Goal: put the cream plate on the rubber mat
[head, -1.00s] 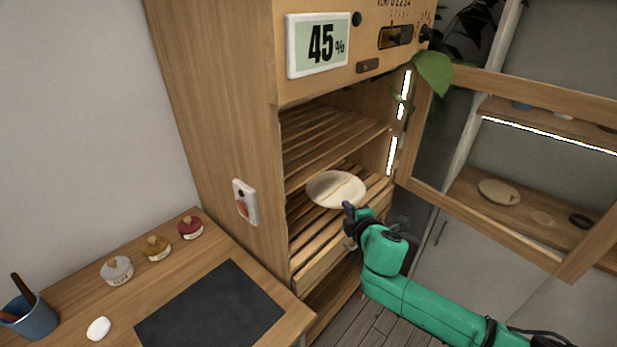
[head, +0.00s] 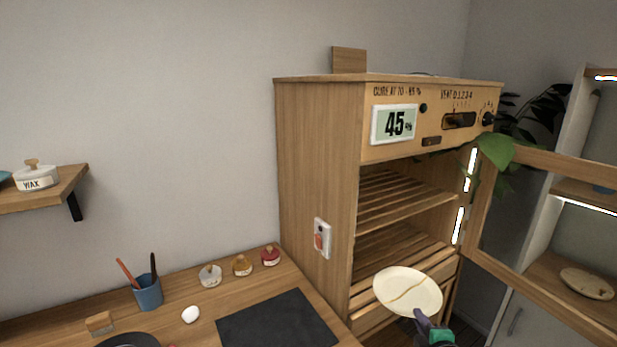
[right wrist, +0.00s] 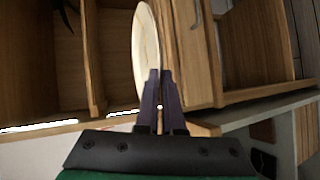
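The cream plate (head: 408,290) with a gold seam is held in the air in front of the open wooden cabinet, its face toward the head camera. My right gripper (head: 424,322) is shut on the plate's lower rim. In the right wrist view the plate (right wrist: 147,50) stands edge-on between the dark fingers (right wrist: 158,82). The dark rubber mat (head: 278,325) lies flat on the wooden worktop, to the left of the plate, with nothing on it. My left gripper is in no frame.
The cabinet (head: 320,160) has slatted shelves and an open glazed door (head: 540,215) at right. Small labelled jars (head: 242,266), a white pebble-like object (head: 190,314) and a blue cup (head: 147,293) with sticks stand behind and left of the mat. A plant hangs near the door.

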